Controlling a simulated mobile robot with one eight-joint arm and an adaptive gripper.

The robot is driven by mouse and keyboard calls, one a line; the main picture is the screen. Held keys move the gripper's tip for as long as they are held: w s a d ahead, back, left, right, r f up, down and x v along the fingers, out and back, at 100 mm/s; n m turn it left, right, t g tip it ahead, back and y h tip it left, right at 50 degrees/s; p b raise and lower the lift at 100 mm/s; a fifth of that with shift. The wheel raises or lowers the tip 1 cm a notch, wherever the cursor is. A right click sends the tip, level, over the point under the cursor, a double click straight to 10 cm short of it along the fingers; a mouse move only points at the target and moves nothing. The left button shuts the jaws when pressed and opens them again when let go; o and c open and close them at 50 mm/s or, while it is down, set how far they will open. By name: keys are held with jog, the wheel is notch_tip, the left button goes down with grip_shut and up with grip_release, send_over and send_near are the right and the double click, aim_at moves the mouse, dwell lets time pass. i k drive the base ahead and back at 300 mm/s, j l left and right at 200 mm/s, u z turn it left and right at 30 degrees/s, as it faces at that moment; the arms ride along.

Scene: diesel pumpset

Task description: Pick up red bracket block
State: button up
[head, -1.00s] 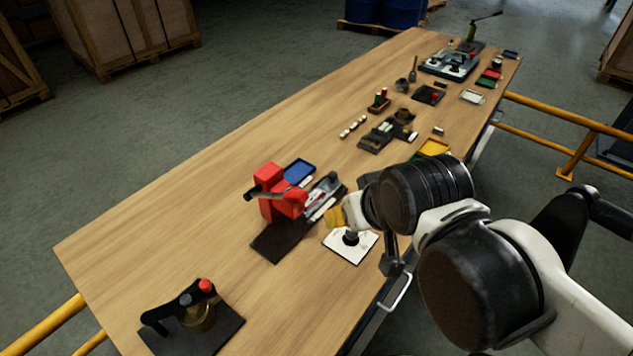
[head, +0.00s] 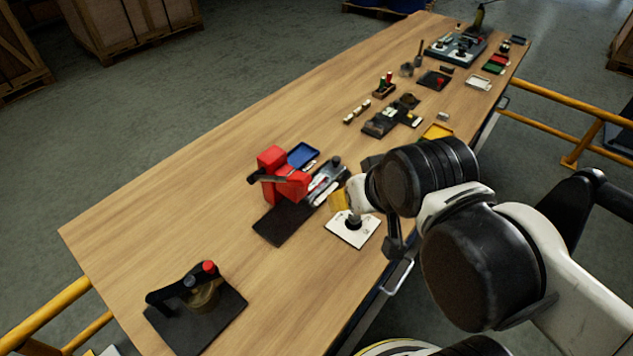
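A red block-shaped piece (head: 292,186) stands with a taller red part behind it, on a dark mat (head: 275,226) near the middle of the table. A dark handle sticks out to its left. I cannot tell whether this is the red bracket block or a fixed tool. A grey device (head: 328,180) sits just to its right. My arm comes in from the right, and its end is beside a white plate with a dark knob (head: 352,229), to the right of the red piece. My fingertips are too hidden to tell whether they are open.
A blue tray (head: 302,155) lies behind the red piece. A dark-handled device (head: 196,298) on a mat stands at the near left. Yellow tray (head: 437,132) and dark fixtures (head: 388,121) lie further back. The table's left side is mostly clear.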

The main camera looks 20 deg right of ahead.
aim_at(319, 178)
jog(key=l+u, duration=0.25)
jog(key=l, duration=0.2)
jog(key=l+u, duration=0.25)
jog(key=l, duration=0.2)
jog(key=l+u, duration=0.25)
jog(key=l, duration=0.2)
jog(key=k+l+u, duration=0.2)
jog(key=l, duration=0.2)
jog(key=l+u, duration=0.25)
jog(key=l, duration=0.2)
jog(key=k+l+u, duration=0.25)
jog(key=l, duration=0.15)
jog(key=i+l+u, duration=0.35)
jog(key=l+u, duration=0.2)
jog(key=l, duration=0.2)
jog(key=i+l+u, duration=0.25)
jog(key=l, duration=0.15)
jog(key=k, duration=0.1)
